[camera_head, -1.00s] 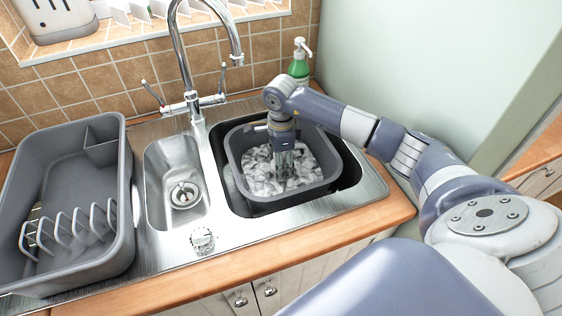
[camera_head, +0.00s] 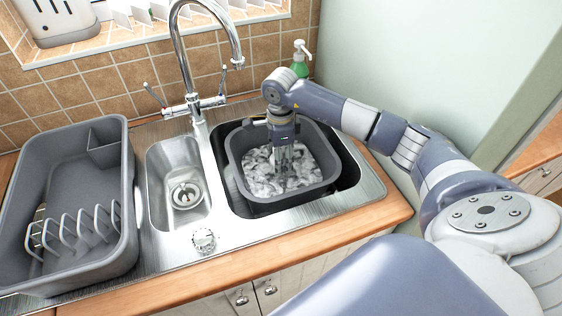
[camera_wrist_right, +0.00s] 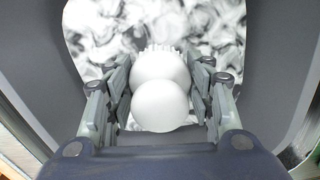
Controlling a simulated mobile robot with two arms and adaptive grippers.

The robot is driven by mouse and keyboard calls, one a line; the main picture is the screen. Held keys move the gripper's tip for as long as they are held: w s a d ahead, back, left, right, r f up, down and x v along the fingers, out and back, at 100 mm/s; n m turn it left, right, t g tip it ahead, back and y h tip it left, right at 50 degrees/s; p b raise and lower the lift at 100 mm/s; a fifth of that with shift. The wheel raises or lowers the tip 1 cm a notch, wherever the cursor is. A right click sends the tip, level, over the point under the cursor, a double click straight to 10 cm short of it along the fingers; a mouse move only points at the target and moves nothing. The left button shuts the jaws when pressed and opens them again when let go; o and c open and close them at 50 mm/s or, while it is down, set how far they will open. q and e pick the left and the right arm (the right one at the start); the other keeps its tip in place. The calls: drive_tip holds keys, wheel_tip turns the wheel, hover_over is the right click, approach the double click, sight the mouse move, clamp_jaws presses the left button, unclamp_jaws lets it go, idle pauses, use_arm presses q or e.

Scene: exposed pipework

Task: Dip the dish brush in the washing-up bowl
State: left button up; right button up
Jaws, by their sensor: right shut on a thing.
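The washing-up bowl (camera_head: 240,166) is a dark grey tub set in the right-hand sink basin, with white and grey foamy water (camera_head: 312,168) in it. My right gripper (camera_head: 284,172) points down inside the bowl, its fingertips close to the foam. In the right wrist view my right gripper (camera_wrist_right: 160,100) is shut on the dish brush (camera_wrist_right: 161,106), which shows a rounded white end and white bristles at its far edge over the foam. Whether the bristles touch the foam I cannot tell. In the head view the gripper mostly hides the brush. My left gripper is not in view.
A chrome tap (camera_head: 185,60) arches behind the basins. A grey dish rack (camera_head: 62,265) stands on the left, next to the small empty basin (camera_head: 165,160). A green soap bottle (camera_head: 300,70) stands at the back, close behind my right arm. The wooden counter front edge (camera_head: 250,257) is clear.

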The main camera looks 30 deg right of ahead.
drive_tip(key=shift+w+r+p, duration=0.1)
drive_tip(key=shift+r+p, duration=2.2)
drive_tip(key=shift+r, duration=2.05)
drive_tip(key=shift+a+r+p, duration=0.1)
drive_tip(key=shift+r+p, duration=0.2)
drive_tip(key=shift+r, duration=0.3)
drive_tip(key=shift+a+r+p, duration=0.1)
drive_tip(key=shift+r+p, duration=0.95)
drive_tip(key=shift+r, duration=0.95)
drive_tip(key=shift+r, duration=0.1)
